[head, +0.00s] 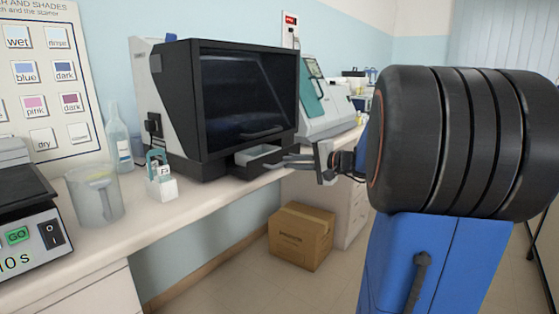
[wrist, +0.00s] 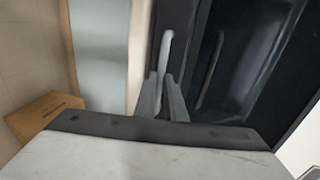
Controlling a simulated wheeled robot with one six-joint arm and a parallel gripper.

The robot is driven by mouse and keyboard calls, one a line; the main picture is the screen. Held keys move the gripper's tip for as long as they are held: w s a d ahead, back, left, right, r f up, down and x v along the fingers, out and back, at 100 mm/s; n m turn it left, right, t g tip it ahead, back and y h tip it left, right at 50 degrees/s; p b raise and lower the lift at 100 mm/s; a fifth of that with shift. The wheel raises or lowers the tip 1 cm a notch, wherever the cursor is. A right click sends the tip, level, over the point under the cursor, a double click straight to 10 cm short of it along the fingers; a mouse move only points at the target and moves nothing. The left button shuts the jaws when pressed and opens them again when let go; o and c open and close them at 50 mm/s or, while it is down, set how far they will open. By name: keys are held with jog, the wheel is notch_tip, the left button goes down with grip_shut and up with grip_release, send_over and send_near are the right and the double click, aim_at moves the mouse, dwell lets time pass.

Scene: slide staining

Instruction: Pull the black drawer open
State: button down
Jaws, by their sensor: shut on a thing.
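The black drawer (head: 250,172) is at the lower right of the black-and-white machine (head: 180,110). It stands partly open, and its pale grey inside shows from above in the head view. My gripper (head: 283,163) reaches it from the right, with its fingers at the drawer's front. In the wrist view the drawer's dark front has a pale grey bar handle (wrist: 166,52). My gripper's two fingers (wrist: 163,95) are shut on the lower part of this handle, one on each side. The handle's end between the fingers is partly hidden.
The machine's dark window (head: 245,95) is just above the drawer. A white rack with a teal handle (head: 160,175), a beaker (head: 95,195) and a bottle (head: 118,140) stand to the left. A cardboard box (head: 301,237) is on the floor below the bench. A grey-teal device (head: 322,110) stands behind.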

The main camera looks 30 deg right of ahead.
jog(key=f+v, duration=0.1)
jog(key=v, duration=0.6)
jog(key=shift+s+f, duration=0.25)
jog(key=shift+s, duration=0.1)
jog(key=shift+d, duration=0.1)
jog(key=c, duration=1.8)
grip_release()
jog(key=v, duration=1.7)
jog(key=shift+s, duration=0.2)
